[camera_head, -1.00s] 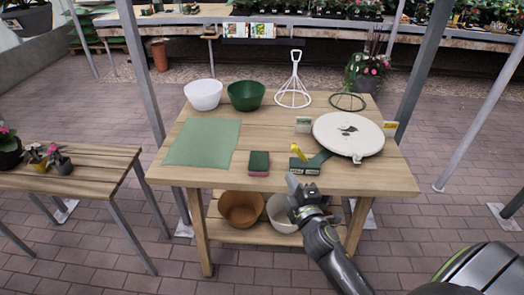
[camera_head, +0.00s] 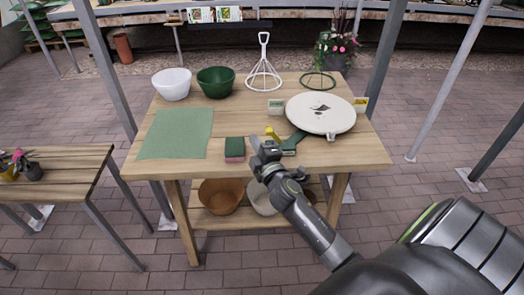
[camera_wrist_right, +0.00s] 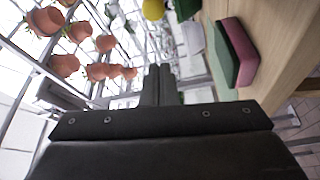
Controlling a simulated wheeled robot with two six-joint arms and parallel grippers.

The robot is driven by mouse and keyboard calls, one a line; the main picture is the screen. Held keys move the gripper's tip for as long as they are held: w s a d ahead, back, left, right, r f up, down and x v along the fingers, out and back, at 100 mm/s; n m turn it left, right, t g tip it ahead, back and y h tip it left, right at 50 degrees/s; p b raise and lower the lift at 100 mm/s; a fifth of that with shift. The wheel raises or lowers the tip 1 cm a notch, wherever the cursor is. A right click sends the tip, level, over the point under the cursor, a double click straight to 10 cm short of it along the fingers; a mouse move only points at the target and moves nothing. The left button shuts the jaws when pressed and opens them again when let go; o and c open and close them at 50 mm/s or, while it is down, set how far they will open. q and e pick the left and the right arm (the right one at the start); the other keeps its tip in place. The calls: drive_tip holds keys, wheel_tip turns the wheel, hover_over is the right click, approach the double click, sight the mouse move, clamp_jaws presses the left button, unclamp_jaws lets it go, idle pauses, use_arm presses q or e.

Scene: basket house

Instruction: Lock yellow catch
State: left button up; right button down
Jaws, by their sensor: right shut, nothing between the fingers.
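The yellow catch (camera_head: 272,133) is a small yellow lever on a dark green base (camera_head: 289,152), near the table's front edge. It appears raised and tilted, and my right gripper partly hides it. A yellow rounded part also shows at the top of the right wrist view (camera_wrist_right: 153,9). My right gripper (camera_head: 256,144) is shut and empty, in front of the catch and slightly left of it in the head view. I cannot tell whether it touches the catch. Its dark fingers show together in the right wrist view (camera_wrist_right: 160,80). My left gripper is not in view.
A green and pink sponge (camera_head: 235,150) lies left of the gripper on the wooden table (camera_head: 345,150). A round cream board (camera_head: 321,122) is right of the catch. A green mat (camera_head: 176,133), white bowl (camera_head: 172,84), green bowl (camera_head: 216,82) and white wire stand (camera_head: 264,75) are further off.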

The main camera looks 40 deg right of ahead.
sight(275, 138)
drive_tip(key=d, duration=0.1)
drive_tip(key=w+d, duration=0.1)
drive_tip(key=d, duration=0.2)
drive_tip(key=shift+w+f, duration=0.25)
drive_tip(key=shift+f, duration=0.1)
drive_tip(key=shift+b, duration=0.35)
